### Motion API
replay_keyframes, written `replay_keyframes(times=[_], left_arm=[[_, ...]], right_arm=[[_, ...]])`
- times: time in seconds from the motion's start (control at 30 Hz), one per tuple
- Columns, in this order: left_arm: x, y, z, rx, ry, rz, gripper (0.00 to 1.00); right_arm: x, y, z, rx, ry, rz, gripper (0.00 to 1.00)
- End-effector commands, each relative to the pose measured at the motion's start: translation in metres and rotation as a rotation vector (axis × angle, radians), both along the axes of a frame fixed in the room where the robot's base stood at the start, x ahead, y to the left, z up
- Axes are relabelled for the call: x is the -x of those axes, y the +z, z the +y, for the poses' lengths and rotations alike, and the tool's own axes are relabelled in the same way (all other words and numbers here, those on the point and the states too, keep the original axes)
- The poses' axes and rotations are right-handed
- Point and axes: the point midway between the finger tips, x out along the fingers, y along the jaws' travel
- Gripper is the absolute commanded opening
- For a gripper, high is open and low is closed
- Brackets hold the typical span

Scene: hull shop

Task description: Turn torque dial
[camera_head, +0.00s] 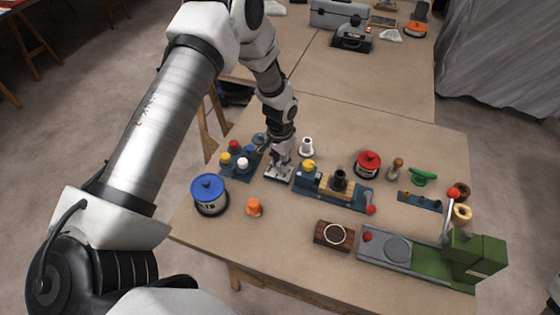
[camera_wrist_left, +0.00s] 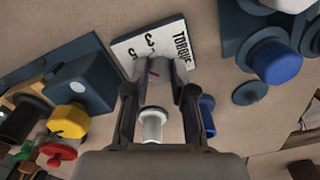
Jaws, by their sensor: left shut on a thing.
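The torque dial is a grey round knob with a red mark (camera_wrist_left: 157,72) on a white plate marked TORQUE (camera_wrist_left: 140,43). In the head view the plate (camera_head: 277,174) lies on the table, and the knob is mostly hidden by my left gripper (camera_head: 281,158). My left gripper (camera_wrist_left: 158,80) points down over the plate with its fingers on both sides of the knob, shut on it. The red mark points to the left in the wrist view. My right gripper is in neither view.
A block with colored buttons (camera_head: 240,161) stands close on the left. A blue vise-like fixture with a yellow knob (camera_head: 330,190) is close on the right, and a white spool-shaped part (camera_head: 307,147) behind. A blue-lidded tin (camera_head: 209,194) and orange part (camera_head: 254,207) sit nearer.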

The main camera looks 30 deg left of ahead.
Motion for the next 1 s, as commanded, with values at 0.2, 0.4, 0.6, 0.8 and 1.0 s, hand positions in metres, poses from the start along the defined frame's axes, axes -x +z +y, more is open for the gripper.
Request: replay_keyframes(times=[0.2, 0.4, 0.6, 0.8, 1.0], left_arm=[[0.001, 0.0, 0.0, 0.0, 0.033, 0.002, 0.0], [0.001, 0.001, 0.0, 0.0, 0.126, 0.003, 0.0], [0.001, 0.002, 0.0, 0.0, 0.278, 0.003, 0.0], [0.001, 0.002, 0.0, 0.0, 0.452, 0.003, 0.0], [0.001, 0.001, 0.0, 0.0, 0.609, 0.003, 0.0]], right_arm=[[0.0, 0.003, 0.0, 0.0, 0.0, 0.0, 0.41], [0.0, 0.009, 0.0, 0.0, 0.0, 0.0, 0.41], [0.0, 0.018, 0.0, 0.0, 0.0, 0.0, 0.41], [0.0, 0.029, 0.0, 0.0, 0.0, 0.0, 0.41], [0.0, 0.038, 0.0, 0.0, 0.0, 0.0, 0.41]])
